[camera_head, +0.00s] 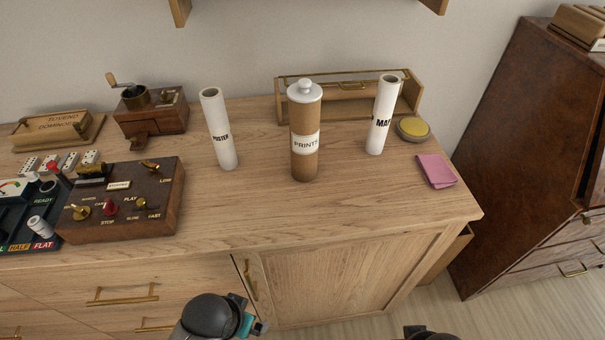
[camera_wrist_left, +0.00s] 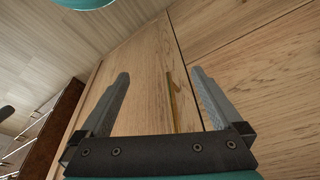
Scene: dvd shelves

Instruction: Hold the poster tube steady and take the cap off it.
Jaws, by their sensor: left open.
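A white tube (camera_head: 219,130) lettered "POSTER" stands upright on the cabinet top, with a dark, open-looking upper end and no cap visible. A brown tube (camera_head: 304,165) labelled "PRINTS" stands upright to its right, with a white knobbed cap (camera_head: 305,91) seated on top. A white tube (camera_head: 382,115) lettered "MAP" stands further right, also open-looking. My left gripper (camera_wrist_left: 160,76) is open and empty in the left wrist view, facing the cabinet front. In the head view my left arm shows at the bottom, below the cabinet top. My right gripper is not visible.
A wooden control box (camera_head: 125,200) and a grinder (camera_head: 150,112) stand left of the tubes. A wooden rack (camera_head: 285,97) is behind them. A yellow-topped tin (camera_head: 412,129) and pink cloth (camera_head: 437,170) lie right. A brass handle (camera_wrist_left: 171,105) shows between my left fingers. The cabinet top's front is clear.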

